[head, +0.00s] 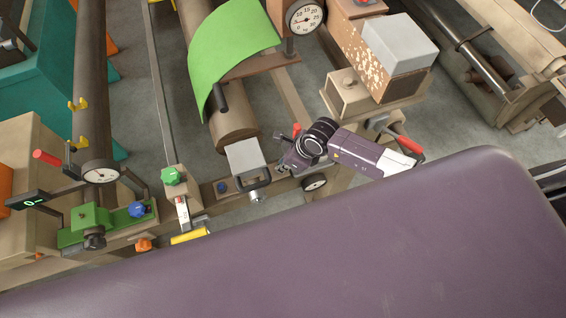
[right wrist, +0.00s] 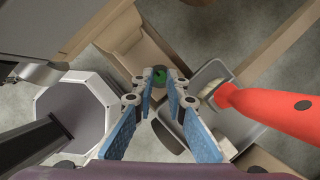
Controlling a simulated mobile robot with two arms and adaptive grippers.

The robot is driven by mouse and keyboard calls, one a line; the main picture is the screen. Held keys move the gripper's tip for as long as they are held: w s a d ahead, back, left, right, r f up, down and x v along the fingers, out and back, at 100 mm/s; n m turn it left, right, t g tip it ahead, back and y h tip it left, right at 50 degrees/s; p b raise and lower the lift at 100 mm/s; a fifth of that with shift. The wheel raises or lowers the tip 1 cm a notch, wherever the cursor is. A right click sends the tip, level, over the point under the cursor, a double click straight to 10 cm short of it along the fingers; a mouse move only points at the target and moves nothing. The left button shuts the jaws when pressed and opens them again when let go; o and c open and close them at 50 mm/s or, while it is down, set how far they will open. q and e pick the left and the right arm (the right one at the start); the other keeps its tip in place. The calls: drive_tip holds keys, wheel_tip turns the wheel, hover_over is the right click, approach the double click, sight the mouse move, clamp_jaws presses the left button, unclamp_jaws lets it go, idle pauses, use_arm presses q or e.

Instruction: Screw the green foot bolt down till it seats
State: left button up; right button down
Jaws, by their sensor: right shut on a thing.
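My right gripper (head: 286,162) comes in from the right, beside the machine's tan lower rail. In the right wrist view, its two blue-padded fingers (right wrist: 160,82) close on the green foot bolt (right wrist: 159,76). The bolt shows as a small dark green head between the fingertips, with a tan part beyond it. How deep the bolt sits cannot be seen. In the head view I cannot make out this bolt; the gripper and arm seem to cover it. My left gripper is not in view.
A red handle (right wrist: 275,108) stands close right of the fingers in the wrist view. A purple padded surface (head: 330,255) fills the front.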

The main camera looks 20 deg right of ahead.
drive_tip(key=shift+m+t+p, duration=0.3)
drive_tip(key=shift+m, duration=0.4)
drive_tip(key=c, duration=1.9)
unclamp_jaws()
drive_tip(key=shift+c, duration=0.2)
drive_tip(key=shift+r, duration=0.1)
drive_tip(key=v, duration=1.2)
drive_tip(key=shift+a, duration=0.2)
